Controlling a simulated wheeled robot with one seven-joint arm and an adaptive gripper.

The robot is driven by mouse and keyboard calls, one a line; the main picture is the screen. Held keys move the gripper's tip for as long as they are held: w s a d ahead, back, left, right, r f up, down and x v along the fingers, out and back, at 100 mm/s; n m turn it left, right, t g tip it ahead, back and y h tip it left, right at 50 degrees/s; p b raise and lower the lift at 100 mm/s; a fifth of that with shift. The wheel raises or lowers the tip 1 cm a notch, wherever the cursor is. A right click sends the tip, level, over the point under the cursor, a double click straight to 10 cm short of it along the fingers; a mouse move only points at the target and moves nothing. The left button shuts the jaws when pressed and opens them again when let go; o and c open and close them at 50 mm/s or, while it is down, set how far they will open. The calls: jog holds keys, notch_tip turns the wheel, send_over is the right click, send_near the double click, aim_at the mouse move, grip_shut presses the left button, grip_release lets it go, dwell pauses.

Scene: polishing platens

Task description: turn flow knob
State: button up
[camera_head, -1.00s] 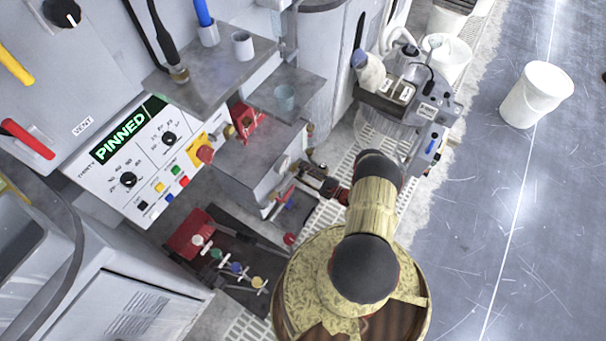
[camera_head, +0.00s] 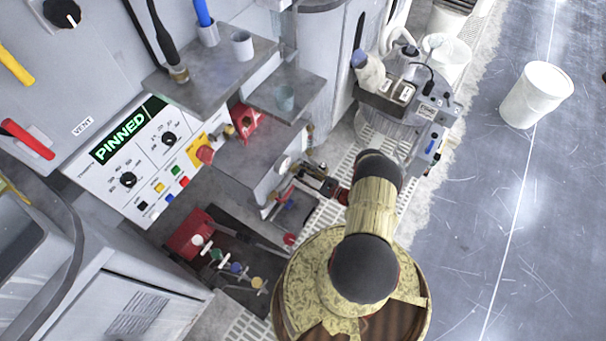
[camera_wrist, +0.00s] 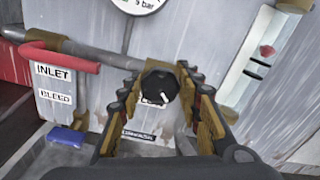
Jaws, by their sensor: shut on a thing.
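The flow knob (camera_wrist: 159,86) is a small round black knob with a white pointer mark, on a grey metal panel in the wrist view. The pointer is tilted toward the lower right. My gripper (camera_wrist: 163,98) is shut on the knob, with one finger on each side of it. A label just below the knob is mostly hidden by the fingers. In the head view my gripper (camera_head: 308,178) reaches left to the front of the grey box (camera_head: 255,165) under the shelves. The knob cannot be made out there.
A red lever (camera_wrist: 60,58) above the INLET label is left of my gripper. A clear tube (camera_wrist: 262,58) with a red float is right, and a gauge (camera_wrist: 138,3) is above. A blue handle (camera_wrist: 68,138) sits lower left. A white bucket (camera_head: 537,95) stands on open floor.

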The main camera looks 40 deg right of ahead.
jog(key=shift+m, duration=0.6)
jog(key=o, duration=1.2)
jog(key=v, duration=1.2)
